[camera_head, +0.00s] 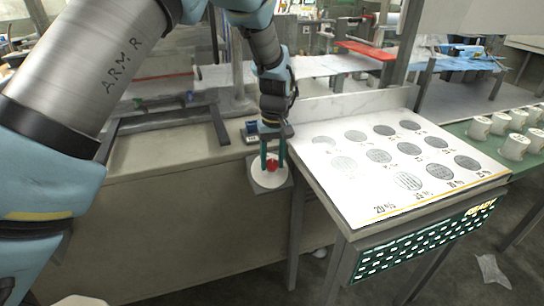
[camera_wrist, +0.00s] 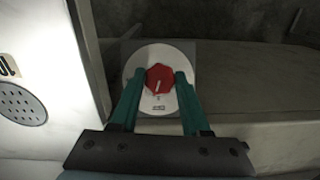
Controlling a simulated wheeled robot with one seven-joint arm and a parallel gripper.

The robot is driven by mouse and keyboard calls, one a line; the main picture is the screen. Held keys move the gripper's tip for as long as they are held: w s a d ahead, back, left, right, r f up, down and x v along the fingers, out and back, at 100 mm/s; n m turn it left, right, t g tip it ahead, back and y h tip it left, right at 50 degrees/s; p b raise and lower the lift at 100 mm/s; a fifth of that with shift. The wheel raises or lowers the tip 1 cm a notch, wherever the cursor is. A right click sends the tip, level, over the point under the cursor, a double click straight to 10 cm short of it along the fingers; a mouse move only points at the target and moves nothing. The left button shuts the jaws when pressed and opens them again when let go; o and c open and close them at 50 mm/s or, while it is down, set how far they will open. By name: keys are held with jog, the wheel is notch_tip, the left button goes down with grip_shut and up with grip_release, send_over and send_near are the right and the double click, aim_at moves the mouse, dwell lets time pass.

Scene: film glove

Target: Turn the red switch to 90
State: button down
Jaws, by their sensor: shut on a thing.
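The red switch (camera_wrist: 159,80) is a red knob with a pale pointer line, set at the middle of a round white dial (camera_wrist: 148,60) on a grey square plate. In the wrist view the pointer line runs nearly upright, leaning slightly right. The dial's small print is too small to read. In the head view the switch (camera_head: 271,165) is at the front edge of the bench, below my gripper (camera_head: 272,158). My gripper's two green fingers (camera_wrist: 160,84) stand on either side of the red knob and are shut on it.
A white sample board (camera_head: 385,165) with several grey discs stands close to the right of the dial. Several white cups (camera_head: 514,146) stand at the far right. A small blue box (camera_head: 251,131) is behind the dial.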

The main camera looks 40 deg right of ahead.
jog(key=m+t+y+p, duration=0.1)
jog(key=m, duration=0.2)
jog(key=shift+d+y, duration=0.15)
jog(key=shift+y, duration=0.15)
jog(key=m, duration=0.1)
jog(key=m+t+y, duration=0.1)
jog(key=m, duration=0.1)
jog(key=shift+s+d+m, duration=0.1)
jog(key=shift+s+m, duration=0.05)
jog(key=shift+m, duration=0.15)
jog(key=m+t, duration=0.2)
jog(key=m, duration=0.1)
jog(key=shift+s+f+y, duration=0.1)
jog(key=shift+y, duration=0.2)
jog(key=shift+s+m+t+b, duration=0.1)
jog(key=shift+m+t+b, duration=0.25)
jog(key=shift+m+t, duration=0.85)
jog(key=shift+m, duration=0.7)
jog(key=shift+c, duration=1.9)
grip_release()
jog(key=shift+g, duration=0.3)
